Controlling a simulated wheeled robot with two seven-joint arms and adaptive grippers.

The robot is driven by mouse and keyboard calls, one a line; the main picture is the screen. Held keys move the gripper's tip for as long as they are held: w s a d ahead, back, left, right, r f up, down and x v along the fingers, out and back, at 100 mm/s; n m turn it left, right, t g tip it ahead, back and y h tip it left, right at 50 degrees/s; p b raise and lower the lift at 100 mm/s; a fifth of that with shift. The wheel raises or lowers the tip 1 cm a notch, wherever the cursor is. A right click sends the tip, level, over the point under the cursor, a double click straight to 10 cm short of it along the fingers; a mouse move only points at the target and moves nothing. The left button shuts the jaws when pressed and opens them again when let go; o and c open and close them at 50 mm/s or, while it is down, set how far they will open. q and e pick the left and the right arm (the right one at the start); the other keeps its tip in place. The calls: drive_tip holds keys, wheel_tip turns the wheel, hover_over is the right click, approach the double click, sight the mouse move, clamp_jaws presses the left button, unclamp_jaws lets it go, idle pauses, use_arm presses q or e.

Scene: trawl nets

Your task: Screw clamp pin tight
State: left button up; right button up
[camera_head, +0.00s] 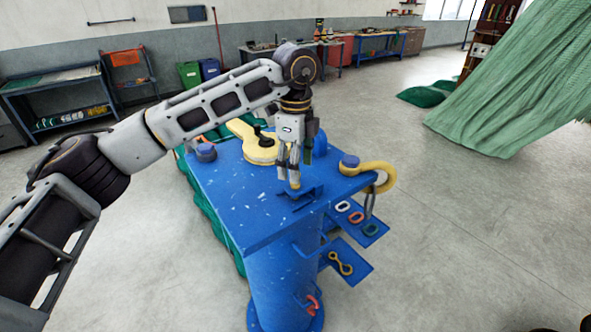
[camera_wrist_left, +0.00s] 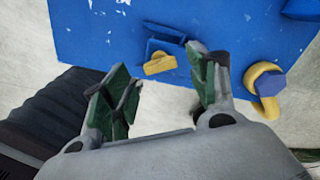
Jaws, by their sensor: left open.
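My left gripper (camera_head: 288,172) points down over the near right part of the blue table (camera_head: 235,205). Its fingers are apart, with nothing held between them. A small yellow piece (camera_head: 295,184), probably the clamp pin, shows at the fingertips beside a blue bracket (camera_head: 302,194) on the table top. In the left wrist view the yellow piece (camera_wrist_left: 160,64) lies in the gap between the green-padded fingers, in front of the blue bracket (camera_wrist_left: 165,44). I cannot tell whether a finger touches it. Its thread is hidden. My right gripper is out of view.
A yellow hook (camera_head: 377,175) with a blue bolt (camera_head: 350,160) sits at the table's right corner. A larger yellow part (camera_head: 262,150) lies behind the gripper. Coloured links rest on a blue side shelf (camera_head: 357,228).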

use_arm(q)
drive_tip(key=shift+f+p, duration=0.3)
drive_tip(key=shift+f, duration=1.15)
drive_tip(key=c, duration=1)
